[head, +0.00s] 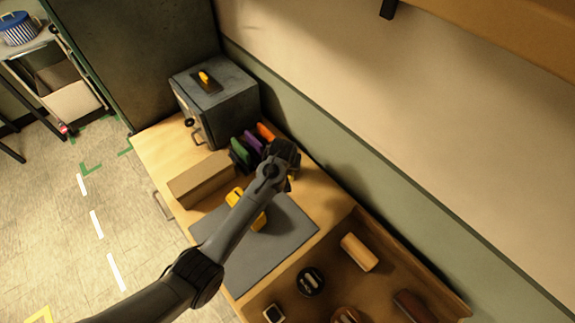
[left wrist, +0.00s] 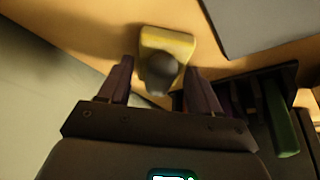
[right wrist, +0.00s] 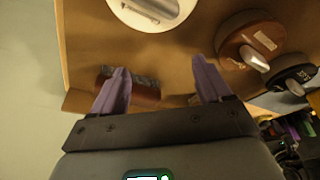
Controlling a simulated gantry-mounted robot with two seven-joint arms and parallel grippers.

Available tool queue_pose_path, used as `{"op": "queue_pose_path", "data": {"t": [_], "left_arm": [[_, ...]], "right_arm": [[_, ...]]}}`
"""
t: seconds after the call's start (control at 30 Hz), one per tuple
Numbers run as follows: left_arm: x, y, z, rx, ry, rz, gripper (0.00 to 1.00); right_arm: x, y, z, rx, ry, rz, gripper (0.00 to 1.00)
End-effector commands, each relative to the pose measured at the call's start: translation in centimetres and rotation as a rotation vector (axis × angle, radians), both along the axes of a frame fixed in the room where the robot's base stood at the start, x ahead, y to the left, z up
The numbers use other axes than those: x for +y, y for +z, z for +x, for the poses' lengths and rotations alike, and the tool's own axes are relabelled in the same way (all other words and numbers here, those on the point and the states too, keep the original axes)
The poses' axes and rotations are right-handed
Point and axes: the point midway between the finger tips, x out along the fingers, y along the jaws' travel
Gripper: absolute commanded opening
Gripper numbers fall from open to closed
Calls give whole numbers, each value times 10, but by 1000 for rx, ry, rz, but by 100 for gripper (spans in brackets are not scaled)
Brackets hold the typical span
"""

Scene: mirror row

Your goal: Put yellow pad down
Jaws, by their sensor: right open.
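The yellow pad (left wrist: 168,42) with its dark round knob (left wrist: 157,72) shows in the left wrist view, over the bare wood beside the rack. My left gripper (left wrist: 160,66) is open, its fingers on either side of the knob with gaps visible. I cannot tell whether the pad touches the wood. In the head view my left gripper (head: 289,168) is at the table's wall side, by the rack, and mostly hides the pad. My right gripper (right wrist: 162,72) is open and empty above a wooden tray in the right wrist view.
A rack of green, purple and orange pads (head: 254,142) stands beside the left gripper. A grey mat (head: 285,225) bears another yellow object (head: 235,194), partly hidden by my arm. A box (head: 202,178) and a metal cabinet (head: 222,105) stand behind. The tray (head: 330,275) holds several objects.

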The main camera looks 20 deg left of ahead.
Motion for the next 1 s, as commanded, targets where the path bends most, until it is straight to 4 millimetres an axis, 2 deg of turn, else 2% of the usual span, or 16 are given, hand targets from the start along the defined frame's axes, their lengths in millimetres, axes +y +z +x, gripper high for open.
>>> {"op": "queue_pose_path", "data": {"t": [0.03, 0.1, 0.37, 0.53, 0.67, 1.0], "left_arm": [[0, 0, 0, 0, 0, 0, 72], [0, 0, 0, 0, 0, 0, 78], [0, 1, 0, -1, 0, 0, 78], [0, 9, -2, -1, 0, 0, 78], [-1, 24, -7, -3, 0, 0, 78], [-5, 80, -31, -4, -1, 1, 78]], "right_arm": [[0, 0, 0, 0, 1, -1, 78], [-1, 0, 0, 0, 1, -2, 78], [-2, 0, 0, 0, 5, -8, 78], [-2, 0, 0, 0, 5, -8, 78], [-2, 1, 0, 0, 5, -8, 78], [-1, -2, 0, 1, 2, -3, 78]]}}
